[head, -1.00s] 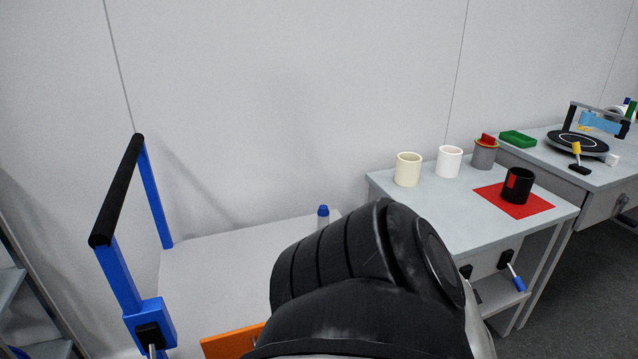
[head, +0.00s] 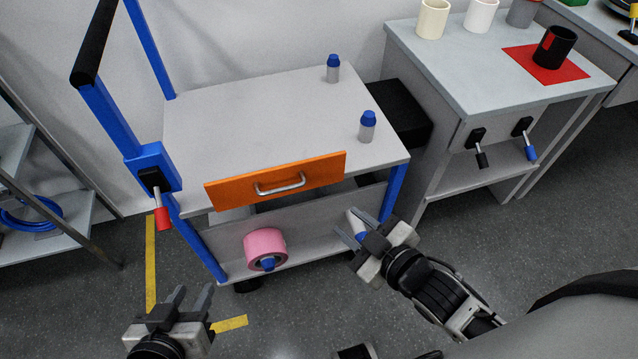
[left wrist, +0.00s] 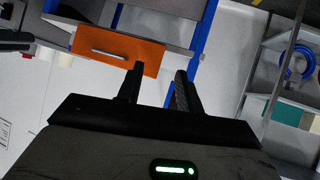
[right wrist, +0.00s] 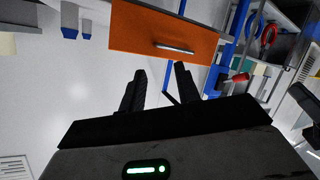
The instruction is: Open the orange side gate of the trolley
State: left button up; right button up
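The trolley (head: 230,115) has a pale top, blue posts and a black push bar. Its orange side gate (head: 232,191) stands upright along the near edge of the top, with a silver handle (head: 281,185) on its outer face. The gate also shows in the left wrist view (left wrist: 95,43) and the right wrist view (right wrist: 140,28). My left gripper (head: 194,294) is open and empty, low in front of the trolley's left end. My right gripper (head: 348,229) is open, below and right of the gate, clear of the handle.
A red-handled lever (head: 162,218) hangs from the left post. Two blue-capped bottles (head: 367,128) stand on the top. A pink roll (head: 264,247) sits on the lower shelf. A grey side table (head: 450,75) stands at right.

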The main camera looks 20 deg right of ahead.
jog(key=w+d+f+n+y+b, duration=0.1)
jog(key=w+d+n+y+b, duration=0.2)
jog(key=n, duration=0.7)
jog(key=n+g+y, duration=0.2)
jog(key=n+y, duration=0.2)
jog(key=n, duration=0.3)
send_near(286, 190)
jog(key=x, duration=0.8)
jog(key=shift+w+a, duration=0.2)
jog(key=shift+a, duration=0.1)
jog(key=shift+f, duration=0.1)
grip_shut()
